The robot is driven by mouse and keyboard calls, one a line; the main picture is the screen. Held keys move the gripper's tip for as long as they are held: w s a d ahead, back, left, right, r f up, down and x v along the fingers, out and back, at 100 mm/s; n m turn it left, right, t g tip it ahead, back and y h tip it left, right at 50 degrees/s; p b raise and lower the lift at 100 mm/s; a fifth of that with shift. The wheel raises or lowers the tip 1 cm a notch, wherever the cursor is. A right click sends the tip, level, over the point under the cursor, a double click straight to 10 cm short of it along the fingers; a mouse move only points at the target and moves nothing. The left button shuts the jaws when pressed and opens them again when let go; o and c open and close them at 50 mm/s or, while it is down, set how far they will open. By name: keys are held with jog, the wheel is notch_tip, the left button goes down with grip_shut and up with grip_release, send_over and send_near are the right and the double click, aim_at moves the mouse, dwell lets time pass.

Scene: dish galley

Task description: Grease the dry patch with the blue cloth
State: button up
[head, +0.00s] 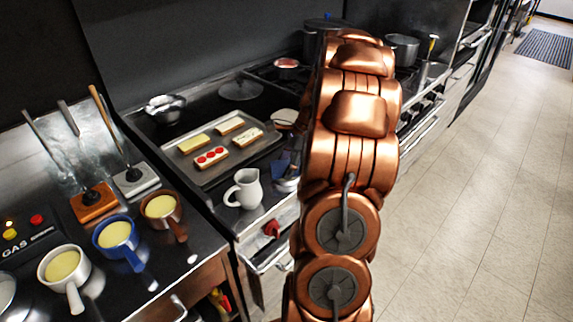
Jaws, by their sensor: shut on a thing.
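A small piece of blue material (279,168), possibly the blue cloth, shows at the left edge of my copper arm, by the right end of the tray. The rest of it is hidden behind the arm. I cannot make out a dry patch; part of the cooking surface is covered by the arm.
A metal tray (184,178) holds several topped slices. A white jug (244,188) stands at the counter's front. Saucepans with yellow contents, including a blue one (116,236), stand at left. A pot (402,50) stands behind. The floor at right is clear.

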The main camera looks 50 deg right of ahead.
jog(key=shift+r+p, duration=1.45)
jog(key=shift+r, duration=1.85)
